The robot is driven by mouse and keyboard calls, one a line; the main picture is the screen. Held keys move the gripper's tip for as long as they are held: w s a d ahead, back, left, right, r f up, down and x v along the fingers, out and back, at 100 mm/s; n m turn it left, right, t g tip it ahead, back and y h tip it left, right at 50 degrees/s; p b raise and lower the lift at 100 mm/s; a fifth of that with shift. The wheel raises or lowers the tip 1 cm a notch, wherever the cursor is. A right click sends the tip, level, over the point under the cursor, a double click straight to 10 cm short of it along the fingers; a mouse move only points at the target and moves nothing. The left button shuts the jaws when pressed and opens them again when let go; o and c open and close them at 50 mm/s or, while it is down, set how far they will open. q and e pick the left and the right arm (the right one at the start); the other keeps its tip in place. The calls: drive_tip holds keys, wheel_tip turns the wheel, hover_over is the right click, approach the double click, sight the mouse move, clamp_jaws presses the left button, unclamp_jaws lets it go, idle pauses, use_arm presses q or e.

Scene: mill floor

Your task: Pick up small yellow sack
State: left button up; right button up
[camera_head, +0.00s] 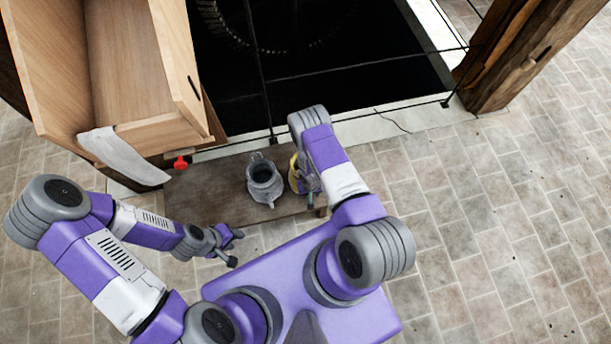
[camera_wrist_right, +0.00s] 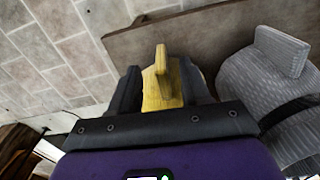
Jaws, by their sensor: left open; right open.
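The small yellow sack (camera_head: 294,174) stands near the right end of a low wooden bench, partly hidden by my right arm in the head view. In the right wrist view the yellow sack (camera_wrist_right: 161,88) lies between the two dark fingers of my right gripper (camera_wrist_right: 160,80), its narrow top tab sticking up. The right gripper is open, with one finger on each side of the sack; I cannot tell if they touch it. My left gripper (camera_head: 233,248) is open and empty, in front of the bench.
A larger grey sack (camera_head: 263,187) stands beside the yellow one on the bench (camera_head: 215,196); it also shows at right in the wrist view (camera_wrist_right: 262,82). A wooden chute (camera_head: 150,60) with a white cloth (camera_head: 122,156) and red knob (camera_head: 180,162) is at left. Paved floor at right is clear.

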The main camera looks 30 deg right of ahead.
drive_tip(key=f+b, duration=0.1)
drive_tip(key=f, duration=0.1)
drive_tip(key=f+b, duration=0.1)
drive_tip(key=f, duration=0.2)
drive_tip(key=shift+w+f, duration=0.2)
drive_tip(key=shift+f, duration=0.1)
clamp_jaws()
